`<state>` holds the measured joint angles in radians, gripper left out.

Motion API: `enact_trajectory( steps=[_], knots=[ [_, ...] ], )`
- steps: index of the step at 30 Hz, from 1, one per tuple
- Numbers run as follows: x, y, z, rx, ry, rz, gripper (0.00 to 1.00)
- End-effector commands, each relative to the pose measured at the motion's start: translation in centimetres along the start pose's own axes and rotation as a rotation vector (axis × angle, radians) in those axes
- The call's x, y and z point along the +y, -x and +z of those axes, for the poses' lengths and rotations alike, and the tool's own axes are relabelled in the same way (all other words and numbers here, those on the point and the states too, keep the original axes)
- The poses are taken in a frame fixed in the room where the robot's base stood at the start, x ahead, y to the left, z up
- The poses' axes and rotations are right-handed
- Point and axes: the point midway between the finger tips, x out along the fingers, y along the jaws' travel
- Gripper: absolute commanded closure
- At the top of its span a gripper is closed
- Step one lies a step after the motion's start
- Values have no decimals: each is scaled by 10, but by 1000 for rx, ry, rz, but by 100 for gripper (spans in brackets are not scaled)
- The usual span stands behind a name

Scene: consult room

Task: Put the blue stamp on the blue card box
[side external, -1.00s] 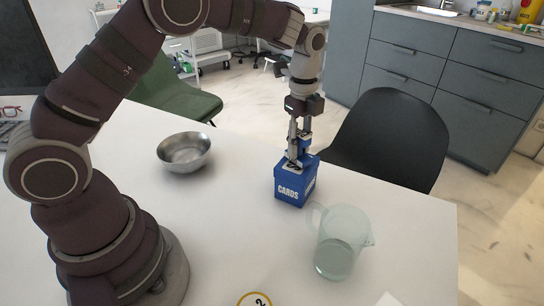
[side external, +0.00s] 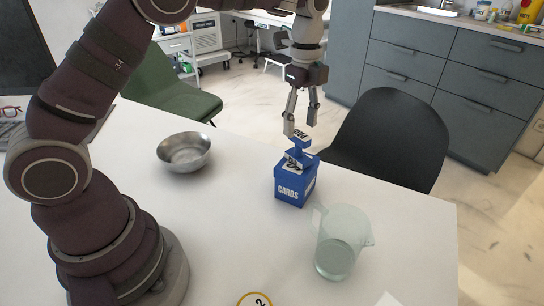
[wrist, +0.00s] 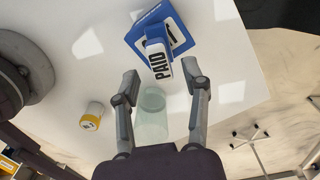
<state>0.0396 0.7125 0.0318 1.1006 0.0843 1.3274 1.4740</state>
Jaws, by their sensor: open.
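The blue card box (side external: 291,189), marked CARDS, stands on the white table in the side external view. The blue stamp (side external: 300,146) rests on top of the box, apart from my fingers. In the wrist view the stamp (wrist: 158,54) shows its PAID label over the box (wrist: 138,36). My gripper (side external: 301,128) is open and empty, just above the stamp. In the wrist view my gripper (wrist: 163,80) has its fingers spread, with the stamp beyond the tips.
A clear jug (side external: 341,243) stands close in front of the box, to its right. A metal bowl (side external: 184,153) sits to the left. A yellow-labelled container (wrist: 91,117) shows in the wrist view. A black chair (side external: 388,140) is behind the table edge.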

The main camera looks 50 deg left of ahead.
Motion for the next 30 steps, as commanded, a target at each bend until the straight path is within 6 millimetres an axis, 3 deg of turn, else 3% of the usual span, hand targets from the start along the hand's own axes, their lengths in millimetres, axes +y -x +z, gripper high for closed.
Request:
enact_trajectory(
  steps=[3,6,16,20,24,30],
  knots=[
    [-2,34,0,1,0,-8,55],
    [-1,52,0,0,2,-5,55],
    [4,78,0,4,64,-21,55],
    [26,102,-1,31,326,-104,55],
    [69,114,1,104,717,-217,55],
    [136,90,7,270,1259,-343,55]
  ],
)
